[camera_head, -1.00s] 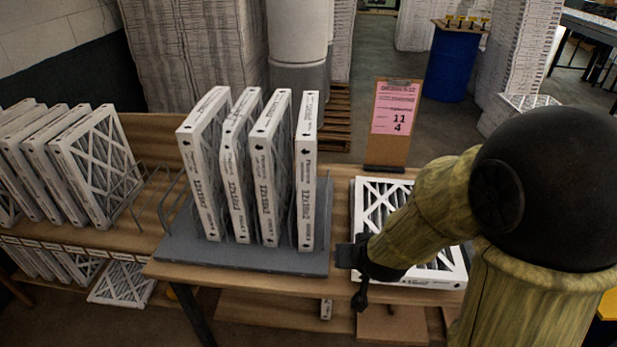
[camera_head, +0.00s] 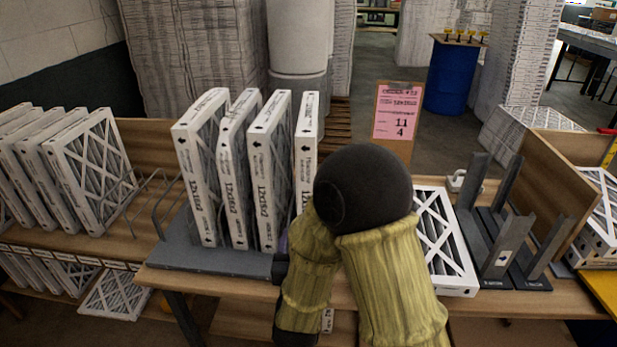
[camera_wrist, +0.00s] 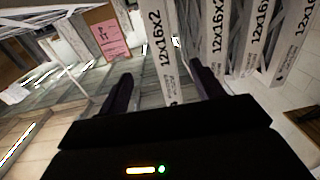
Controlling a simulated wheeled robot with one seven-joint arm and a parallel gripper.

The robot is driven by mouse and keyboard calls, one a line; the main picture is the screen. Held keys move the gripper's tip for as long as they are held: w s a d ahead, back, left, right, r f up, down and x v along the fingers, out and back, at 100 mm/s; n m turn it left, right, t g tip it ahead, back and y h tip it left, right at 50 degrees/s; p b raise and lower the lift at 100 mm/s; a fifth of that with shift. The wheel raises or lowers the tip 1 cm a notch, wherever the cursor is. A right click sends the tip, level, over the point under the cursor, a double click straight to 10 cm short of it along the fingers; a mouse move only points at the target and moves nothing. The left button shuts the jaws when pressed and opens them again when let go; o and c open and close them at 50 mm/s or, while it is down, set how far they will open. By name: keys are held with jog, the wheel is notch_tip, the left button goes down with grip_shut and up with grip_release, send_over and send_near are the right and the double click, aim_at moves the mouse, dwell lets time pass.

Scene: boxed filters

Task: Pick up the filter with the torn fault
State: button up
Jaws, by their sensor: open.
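Several white-framed filters marked 12x16x2 stand upright in a grey rack (camera_head: 215,258) in the head view. The second filter from the left (camera_head: 237,180) has an uneven, bent-looking upper edge. The rightmost filter (camera_head: 306,135) is partly hidden by my arm. I cannot make out a tear on any filter. My gripper (camera_wrist: 162,88) is open in the wrist view, with the near filter's edge (camera_wrist: 170,55) showing between its fingers; I see no contact. In the head view my gripper is low in front of the rack, mostly hidden by my arm.
A clipboard with a pink sheet (camera_head: 396,112) stands behind the table. A filter lies flat (camera_head: 447,245) right of my arm, beside an empty dark slotted holder (camera_head: 510,255). More filters stand on the left shelf (camera_head: 90,175).

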jog(key=w+p, duration=0.3)
jog(key=w, duration=0.9)
jog(key=shift+w, duration=0.15)
jog(key=w, duration=0.1)
jog(key=w+p, duration=0.1)
jog(key=w, duration=0.1)
jog(key=w+p, duration=0.1)
jog(key=w, duration=0.1)
jog(key=shift+a, duration=0.3)
jog(key=shift+f, duration=0.1)
jog(key=shift+c, duration=0.5)
jog(key=c, duration=1.1)
